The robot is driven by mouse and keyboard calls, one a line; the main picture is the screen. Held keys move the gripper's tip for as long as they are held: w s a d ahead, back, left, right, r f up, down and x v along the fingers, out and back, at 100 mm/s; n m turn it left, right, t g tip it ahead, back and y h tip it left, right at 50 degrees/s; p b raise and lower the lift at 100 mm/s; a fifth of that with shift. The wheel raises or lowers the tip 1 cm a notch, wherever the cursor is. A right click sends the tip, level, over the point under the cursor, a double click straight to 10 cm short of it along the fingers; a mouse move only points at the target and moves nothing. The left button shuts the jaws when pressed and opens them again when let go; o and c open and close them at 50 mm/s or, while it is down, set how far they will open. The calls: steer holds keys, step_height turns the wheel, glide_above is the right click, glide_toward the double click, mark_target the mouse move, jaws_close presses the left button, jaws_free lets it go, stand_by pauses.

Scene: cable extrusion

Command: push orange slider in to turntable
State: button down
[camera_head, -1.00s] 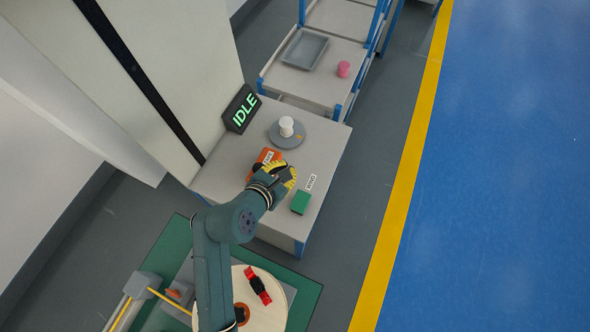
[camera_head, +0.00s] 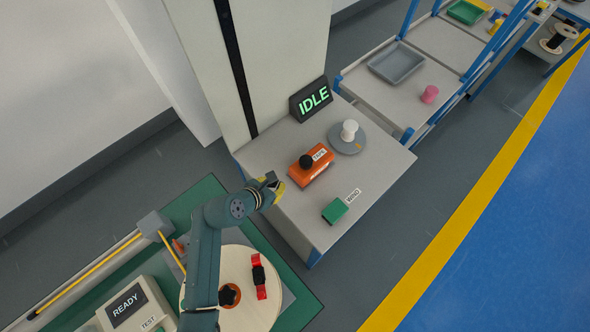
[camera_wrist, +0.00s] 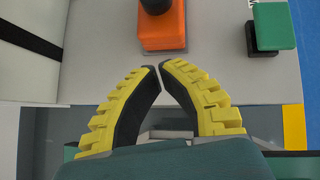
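The orange slider (camera_head: 311,169) is a block with a black knob, lying on the grey table beside a label. The turntable (camera_head: 346,137) is a grey disc with a white spool (camera_head: 348,130) on it, just beyond the slider's upper right side. My gripper (camera_head: 274,183) is at the table's near left edge, apart from the slider. In the wrist view the slider (camera_wrist: 163,27) is at the top, ahead of my yellow fingers (camera_wrist: 160,66). Their tips meet or nearly meet, with nothing visible between them.
A green block (camera_head: 334,211) with a label sits on the table right of the slider, also in the wrist view (camera_wrist: 274,26). A sign reading IDLE (camera_head: 312,98) stands at the back by the wall column. Shelves with a grey tray (camera_head: 396,63) and pink item (camera_head: 429,94) lie beyond.

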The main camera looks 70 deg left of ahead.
mark_target(295, 175)
steer(key=b+x, duration=0.2)
steer(key=x, duration=0.6)
steer(key=shift+w+a+r, duration=0.1)
steer(key=shift+w+a, duration=0.3)
steer(key=shift+w, duration=0.15)
steer(key=shift+w+a+r, duration=0.1)
steer(key=shift+w+a, duration=0.3)
steer(key=shift+w, duration=0.15)
steer(key=shift+w+a, duration=0.25)
steer(key=shift+w, duration=0.15)
steer(key=shift+r, duration=0.1)
